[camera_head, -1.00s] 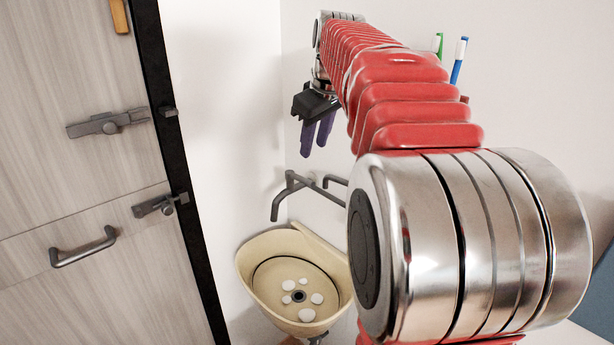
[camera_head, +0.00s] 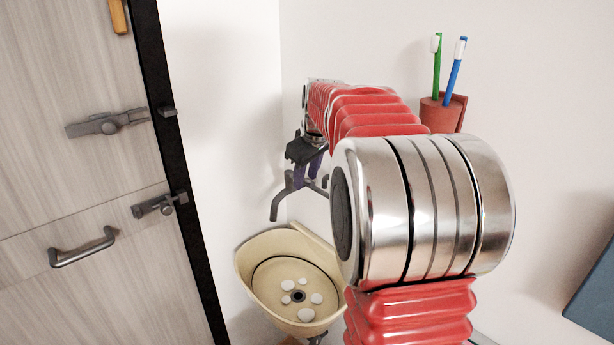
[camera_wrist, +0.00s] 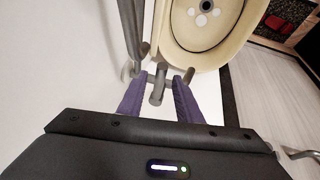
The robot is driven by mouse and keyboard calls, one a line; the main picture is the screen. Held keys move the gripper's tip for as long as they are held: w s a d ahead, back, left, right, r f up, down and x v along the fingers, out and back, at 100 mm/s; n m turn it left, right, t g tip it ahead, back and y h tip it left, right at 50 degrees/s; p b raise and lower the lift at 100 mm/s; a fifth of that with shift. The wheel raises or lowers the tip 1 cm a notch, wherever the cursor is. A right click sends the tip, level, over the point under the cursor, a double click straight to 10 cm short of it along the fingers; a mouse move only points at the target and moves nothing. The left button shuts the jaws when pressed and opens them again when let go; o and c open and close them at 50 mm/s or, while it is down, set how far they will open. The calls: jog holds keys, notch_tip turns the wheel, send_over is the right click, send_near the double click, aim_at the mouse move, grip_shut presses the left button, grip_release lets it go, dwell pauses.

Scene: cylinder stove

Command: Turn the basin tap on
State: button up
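The cream basin (camera_head: 250,262) is on the wall at the lower middle, with a drain and several white discs inside. The dark grey tap (camera_head: 287,194) is on the wall above it, its spout bent down. My gripper (camera_head: 307,178) is at the tap, partly overlapping it. In the wrist view the two purple fingers of my gripper (camera_wrist: 165,80) are apart, with a grey tap part (camera_wrist: 157,87) between them, probably the handle. I cannot tell if either finger touches it. The basin (camera_wrist: 240,45) shows beyond the fingertips, and a grey pipe (camera_wrist: 131,30) to the left.
A grey wooden door (camera_head: 60,230) with a handle and latches stands at the left, with a black frame (camera_head: 165,110). A red cup (camera_head: 440,112) with a green and a blue toothbrush is on the wall at the right. My arm hides part of the wall.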

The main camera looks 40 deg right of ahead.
jog(key=shift+w+f, duration=0.1)
jog(key=shift+f, duration=0.05)
grip_shut()
dwell(0.4)
jog(key=shift+d, duration=0.1)
